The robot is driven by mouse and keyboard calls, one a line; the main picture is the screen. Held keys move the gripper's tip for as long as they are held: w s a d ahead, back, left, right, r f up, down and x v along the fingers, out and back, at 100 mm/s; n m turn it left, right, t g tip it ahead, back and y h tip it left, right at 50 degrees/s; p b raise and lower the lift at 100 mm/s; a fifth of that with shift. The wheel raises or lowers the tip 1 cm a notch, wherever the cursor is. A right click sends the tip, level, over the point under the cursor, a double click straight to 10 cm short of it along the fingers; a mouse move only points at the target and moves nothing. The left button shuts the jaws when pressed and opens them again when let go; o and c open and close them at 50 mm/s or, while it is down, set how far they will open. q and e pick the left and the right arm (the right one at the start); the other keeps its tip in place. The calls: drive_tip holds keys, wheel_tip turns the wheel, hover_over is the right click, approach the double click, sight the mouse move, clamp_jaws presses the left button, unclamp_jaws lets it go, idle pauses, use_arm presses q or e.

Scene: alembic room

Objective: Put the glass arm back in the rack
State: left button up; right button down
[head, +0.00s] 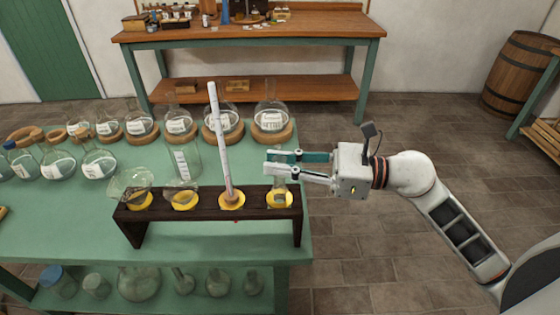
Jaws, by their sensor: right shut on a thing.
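The dark wooden rack (166,213) stands at the front right of the green table, with several yellow-ringed holes. A clear glass piece (279,188) stands upright at its rightmost hole. My right gripper (269,163) comes in from the right just above that hole, its jaws shut around the upper part of this piece. The fingers partly hide it, and I cannot tell how deep it sits. A tall pale tube (219,135) leans slightly left in the hole beside it. A rounded glass vessel (131,184) sits tilted at the leftmost hole. My left gripper is out of view.
Round flasks on cork rings, such as one at the back right (271,120), stand behind the rack. More glassware is on the lower shelf. Open floor (370,245) lies right of the table.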

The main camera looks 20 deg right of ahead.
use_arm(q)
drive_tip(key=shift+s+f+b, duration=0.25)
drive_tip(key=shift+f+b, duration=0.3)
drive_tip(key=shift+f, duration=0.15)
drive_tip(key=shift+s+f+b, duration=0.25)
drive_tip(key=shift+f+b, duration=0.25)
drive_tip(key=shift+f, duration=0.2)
use_arm(e)
drive_tip(key=shift+f, duration=1.2)
idle(1.7)
drive_tip(key=c, duration=1.9)
unclamp_jaws()
drive_tip(key=v, duration=1.2)
